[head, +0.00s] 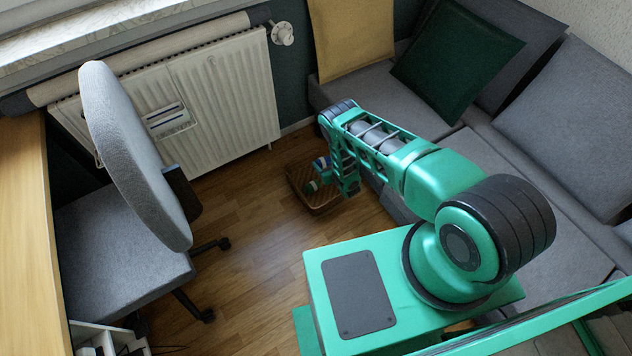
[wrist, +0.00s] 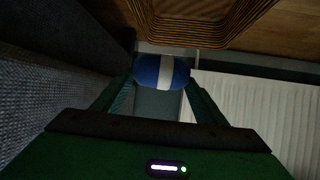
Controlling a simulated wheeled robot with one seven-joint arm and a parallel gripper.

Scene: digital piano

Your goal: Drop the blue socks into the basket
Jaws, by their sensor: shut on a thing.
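The blue socks (wrist: 147,70), a rolled bundle with a white band, sit between the fingers of my gripper (wrist: 160,78) in the wrist view. The gripper is shut on them. In the head view a small patch of blue and white shows at the end of my arm, partly hidden by it. The brown woven basket (head: 325,207) stands on the floor below and around the gripper in that view. In the wrist view the basket (wrist: 205,25) shows at the top, beyond the socks. The exact height of the socks over the basket is hard to tell.
A grey sofa (head: 380,103) with a green cushion (head: 455,60) and a yellow one (head: 352,35) stands right of the basket. A white radiator (head: 225,95) is behind it. A grey chair (head: 125,235) stands left. Wooden floor (head: 250,245) is clear between.

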